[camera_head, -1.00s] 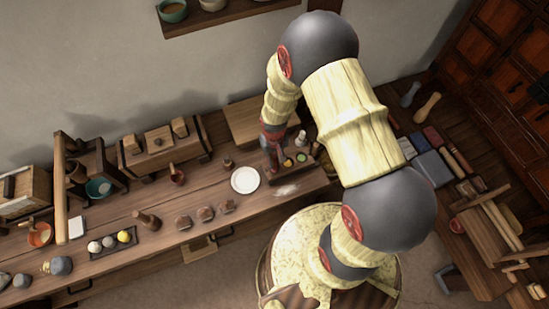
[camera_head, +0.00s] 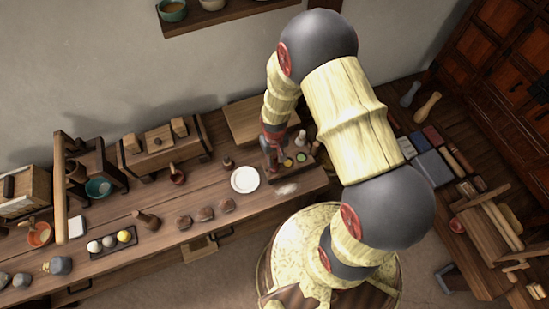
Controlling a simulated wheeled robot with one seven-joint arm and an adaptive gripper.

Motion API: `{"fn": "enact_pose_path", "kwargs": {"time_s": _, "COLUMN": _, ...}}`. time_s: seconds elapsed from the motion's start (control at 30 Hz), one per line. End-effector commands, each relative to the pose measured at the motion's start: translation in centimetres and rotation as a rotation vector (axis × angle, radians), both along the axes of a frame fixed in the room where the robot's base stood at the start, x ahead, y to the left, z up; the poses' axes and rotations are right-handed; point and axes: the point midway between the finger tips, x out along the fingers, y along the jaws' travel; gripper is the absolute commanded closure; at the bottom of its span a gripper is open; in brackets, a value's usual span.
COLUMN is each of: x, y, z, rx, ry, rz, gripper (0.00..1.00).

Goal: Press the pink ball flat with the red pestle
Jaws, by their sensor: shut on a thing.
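My gripper (camera_head: 272,154) points down over the left end of a small dark tray (camera_head: 312,157) near the right end of the long wooden bench. The gripper is small and dark in this view. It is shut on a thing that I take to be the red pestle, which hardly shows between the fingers. I cannot make out the pink ball; the gripper hides that end of the tray.
A white plate (camera_head: 245,179) lies left of the gripper and a pale powdery patch (camera_head: 287,189) in front. A wooden board (camera_head: 248,113) lies behind. Several brown lumps (camera_head: 205,214) and a dark tray of balls (camera_head: 97,252) are farther left. A small pale bottle (camera_head: 301,138) stands behind the tray.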

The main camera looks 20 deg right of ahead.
Motion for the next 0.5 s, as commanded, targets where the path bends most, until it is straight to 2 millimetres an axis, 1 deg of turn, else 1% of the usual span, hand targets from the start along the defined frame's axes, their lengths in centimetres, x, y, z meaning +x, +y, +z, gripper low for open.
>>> {"fn": "enact_pose_path", "kwargs": {"time_s": 0.2, "x": 0.03, "y": 0.0, "z": -0.55, "rx": 0.0, "ry": 0.0, "rz": 0.0, "gripper": 1.0}}
{"fn": "enact_pose_path", "kwargs": {"time_s": 0.5, "x": 0.01, "y": 0.0, "z": -0.59, "rx": 0.0, "ry": 0.0, "rz": 0.0, "gripper": 1.0}}
